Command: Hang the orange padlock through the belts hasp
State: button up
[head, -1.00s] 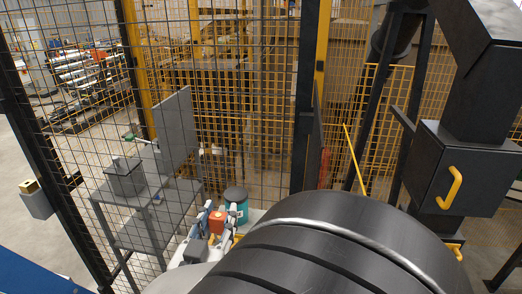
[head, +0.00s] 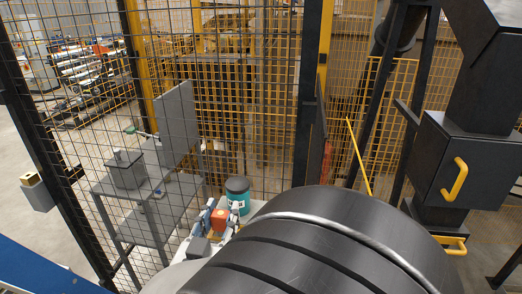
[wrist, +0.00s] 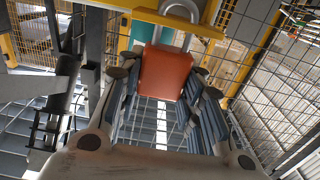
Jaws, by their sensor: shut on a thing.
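The orange padlock (head: 220,221) is held in my gripper (head: 214,230) in the head view, in front of a teal drum. In the wrist view the padlock's orange body (wrist: 166,73) sits between the fingers of my gripper (wrist: 165,90), which is shut on it. Its grey shackle (wrist: 181,9) points away from the gripper, over a yellow bar at the top of the picture.
The teal drum (head: 237,191) with a dark lid stands just behind the gripper. A mesh fence (head: 240,110) crosses the scene. A grey shelf stand (head: 150,200) is at left, and a dark cabinet (head: 460,165) with yellow handles at right.

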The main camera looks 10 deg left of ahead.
jog(key=shift+f+b, duration=0.65)
jog(key=shift+f, duration=0.25)
jog(key=o, duration=1.2)
jog(key=shift+c, duration=0.2)
notch_tip(320, 180, up, 10)
